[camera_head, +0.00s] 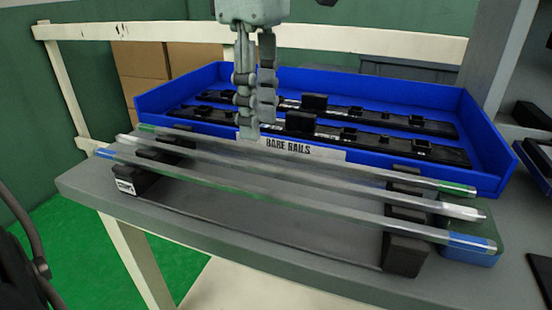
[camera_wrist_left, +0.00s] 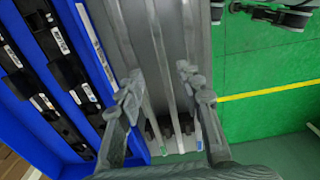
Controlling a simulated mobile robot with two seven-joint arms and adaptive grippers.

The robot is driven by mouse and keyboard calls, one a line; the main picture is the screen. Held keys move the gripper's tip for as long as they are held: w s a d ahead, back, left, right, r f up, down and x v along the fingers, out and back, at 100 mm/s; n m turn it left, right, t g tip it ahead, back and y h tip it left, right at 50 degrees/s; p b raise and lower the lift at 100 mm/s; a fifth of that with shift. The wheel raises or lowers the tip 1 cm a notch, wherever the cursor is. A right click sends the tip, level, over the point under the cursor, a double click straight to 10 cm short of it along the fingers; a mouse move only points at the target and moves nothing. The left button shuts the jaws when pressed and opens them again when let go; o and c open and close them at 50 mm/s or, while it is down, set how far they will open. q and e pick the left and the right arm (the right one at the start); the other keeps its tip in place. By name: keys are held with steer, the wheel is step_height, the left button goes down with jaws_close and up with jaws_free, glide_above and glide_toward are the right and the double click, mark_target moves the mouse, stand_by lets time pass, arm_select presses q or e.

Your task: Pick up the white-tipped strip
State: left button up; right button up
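The white-tipped strip (camera_head: 462,211) is the middle of three long grey strips lying side by side across dark supports. The green-tipped strip (camera_head: 458,188) lies behind it and the blue-tipped strip (camera_head: 472,241) in front. My left gripper (camera_head: 257,124) points down above the middle stretch of the strips, its two fingers apart and empty. In the left wrist view the open left gripper (camera_wrist_left: 160,77) has the strips running between and below its fingertips. The white tip (camera_wrist_left: 180,145) shows there between the green and blue ends. My right gripper is not in view.
A blue bin (camera_head: 380,90) labelled "BARE RAILS" stands close behind the strips, holding black rails (camera_head: 395,147). Dark blocks (camera_head: 404,250) hold the strips above the grey bench (camera_head: 90,185). A grey post rises at the right. Air above the strips is otherwise clear.

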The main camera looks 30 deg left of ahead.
arm_select(q)
steer(key=f, duration=0.6)
steer(key=shift+s+a+f, duration=0.2)
steer(key=shift+f, duration=0.05)
steer(key=shift+c, duration=0.3)
jaws_close()
